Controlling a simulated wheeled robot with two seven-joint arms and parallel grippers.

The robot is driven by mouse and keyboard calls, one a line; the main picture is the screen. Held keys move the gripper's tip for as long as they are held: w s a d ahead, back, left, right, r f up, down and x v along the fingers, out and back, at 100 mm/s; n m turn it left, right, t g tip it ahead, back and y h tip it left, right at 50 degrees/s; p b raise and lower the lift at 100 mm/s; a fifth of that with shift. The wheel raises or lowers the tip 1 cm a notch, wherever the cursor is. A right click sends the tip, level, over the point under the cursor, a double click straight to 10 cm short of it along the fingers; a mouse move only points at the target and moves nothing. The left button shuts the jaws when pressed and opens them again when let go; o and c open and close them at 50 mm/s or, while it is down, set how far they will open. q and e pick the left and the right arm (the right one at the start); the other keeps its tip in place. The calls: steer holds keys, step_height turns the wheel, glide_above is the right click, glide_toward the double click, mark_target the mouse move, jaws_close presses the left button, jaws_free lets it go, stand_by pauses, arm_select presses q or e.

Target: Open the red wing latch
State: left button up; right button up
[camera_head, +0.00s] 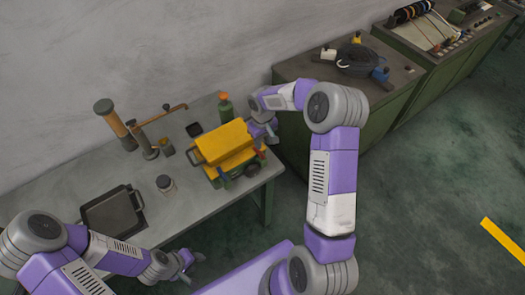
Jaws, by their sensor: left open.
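A yellow box (222,143) with a lid-like top stands near the front right of the grey workbench. Small red and green parts show along its lower sides, but they are too small to tell which is the red wing latch. My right gripper (264,134) is at the right end of the box, close to its upper edge. Its fingers are partly hidden, and I cannot tell whether they touch the box. My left gripper (192,259) is in front of the bench's front edge, open and empty, well apart from the box.
The floor at right is mostly clear.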

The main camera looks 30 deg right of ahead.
mark_target(259, 152)
step_height(259, 152, down, 7)
steer(key=shift+f+p, duration=0.15)
steer(key=shift+p, duration=0.3)
steer(key=shift+c, duration=0.2)
jaws_close()
